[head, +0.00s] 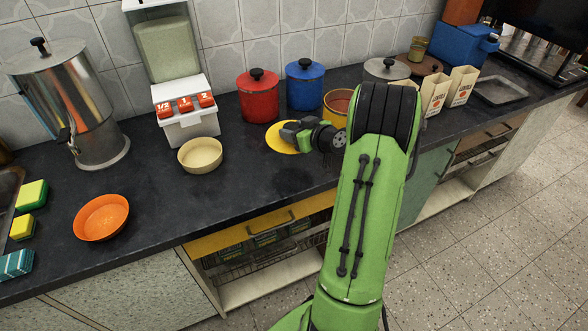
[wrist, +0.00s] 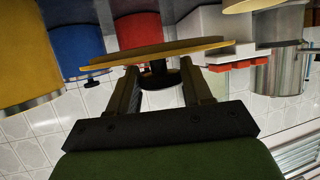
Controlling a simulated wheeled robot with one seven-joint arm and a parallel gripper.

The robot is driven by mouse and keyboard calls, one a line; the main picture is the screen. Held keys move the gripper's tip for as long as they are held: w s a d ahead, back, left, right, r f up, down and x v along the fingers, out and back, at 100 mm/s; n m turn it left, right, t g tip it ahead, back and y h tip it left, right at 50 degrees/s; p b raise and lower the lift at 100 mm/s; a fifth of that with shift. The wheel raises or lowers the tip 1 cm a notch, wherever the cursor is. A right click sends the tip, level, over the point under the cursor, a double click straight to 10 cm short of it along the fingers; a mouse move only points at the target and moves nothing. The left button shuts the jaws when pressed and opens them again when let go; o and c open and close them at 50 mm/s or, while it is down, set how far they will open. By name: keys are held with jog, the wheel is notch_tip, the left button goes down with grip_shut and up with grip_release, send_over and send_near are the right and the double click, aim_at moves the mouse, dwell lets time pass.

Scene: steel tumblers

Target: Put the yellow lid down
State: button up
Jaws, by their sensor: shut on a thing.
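The yellow lid (head: 276,141) is a flat disc at the counter's middle, in front of the red pot. My gripper (head: 292,132) is shut on the lid and partly hides it. In the wrist view the lid (wrist: 160,52) shows nearly edge-on, across the two fingers of my gripper (wrist: 161,88). The lid looks level and close to the counter; contact cannot be told. The yellow pot (head: 330,106) stands open behind my arm, partly hidden.
The red pot (head: 258,98) and blue pot (head: 305,88) stand lidded behind the lid. A cream bowl (head: 200,155) and a dispenser (head: 188,117) are to the left. Cartons (head: 435,93) stand to the right. The dark counter (head: 245,185) is clear in front of the lid.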

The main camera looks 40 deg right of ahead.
aim_at(298, 163)
jog(key=shift+s+d+f, duration=0.1)
jog(key=shift+d, duration=0.4)
notch_tip(298, 163, down, 9)
jog(key=b, duration=0.2)
jog(key=shift+f+b, duration=0.15)
jog(key=shift+b, duration=0.2)
jog(key=shift+f, duration=0.1)
jog(key=o, duration=1.1)
jog(key=shift+c, duration=0.2)
